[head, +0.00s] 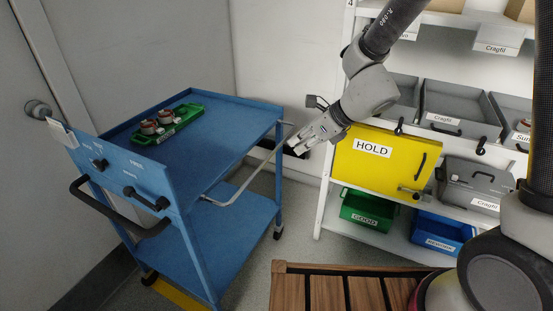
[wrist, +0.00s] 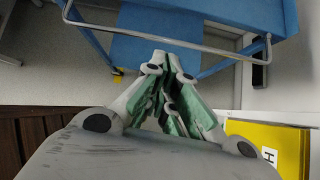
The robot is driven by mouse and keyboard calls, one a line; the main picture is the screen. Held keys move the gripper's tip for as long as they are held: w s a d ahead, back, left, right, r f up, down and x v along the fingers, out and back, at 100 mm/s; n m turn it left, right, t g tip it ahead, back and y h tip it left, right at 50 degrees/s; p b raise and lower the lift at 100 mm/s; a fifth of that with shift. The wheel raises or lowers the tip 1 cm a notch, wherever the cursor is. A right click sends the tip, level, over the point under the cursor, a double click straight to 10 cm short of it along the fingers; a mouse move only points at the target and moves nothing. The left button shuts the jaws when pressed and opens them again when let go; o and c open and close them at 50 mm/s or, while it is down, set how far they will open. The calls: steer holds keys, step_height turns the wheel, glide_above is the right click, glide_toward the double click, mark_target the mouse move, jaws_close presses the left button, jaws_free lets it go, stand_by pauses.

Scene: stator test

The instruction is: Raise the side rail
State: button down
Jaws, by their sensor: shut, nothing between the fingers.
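The blue cart (head: 180,248) stands at the left with a flat top deck and a lower shelf. Its side rail (head: 250,178), a thin grey metal bar, runs along the cart's right side, standing out from it below the top deck's edge. The rail also crosses the top of the wrist view (wrist: 150,36) in front of the blue cart. My gripper (head: 295,148) is near the rail's far end, at the cart's far right corner. In the wrist view my gripper (wrist: 168,62) has its fingertips together, empty, close to the bar. I cannot tell whether they touch it.
A green tray (head: 168,128) with round copper-coloured parts lies on the cart's top. A white shelf rack with a yellow HOLD box (head: 378,162), grey bins and green and blue bins stands right of my gripper. A slatted wooden surface (head: 325,293) is in front.

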step_height(320, 180, down, 12)
steer(key=s+n+t+y, duration=0.1)
steer(key=s+y, duration=0.1)
steer(key=shift+s+d+y, duration=0.2)
steer(key=shift+s+y, duration=0.1)
steer(key=shift+y, duration=0.1)
steer(key=shift+a, duration=0.1)
steer(key=w+a+f, duration=0.1)
steer(key=w+a, duration=0.2)
steer(key=a, duration=0.5)
steer(key=shift+w+a+f, duration=0.15)
steer(key=shift+w+a, duration=0.1)
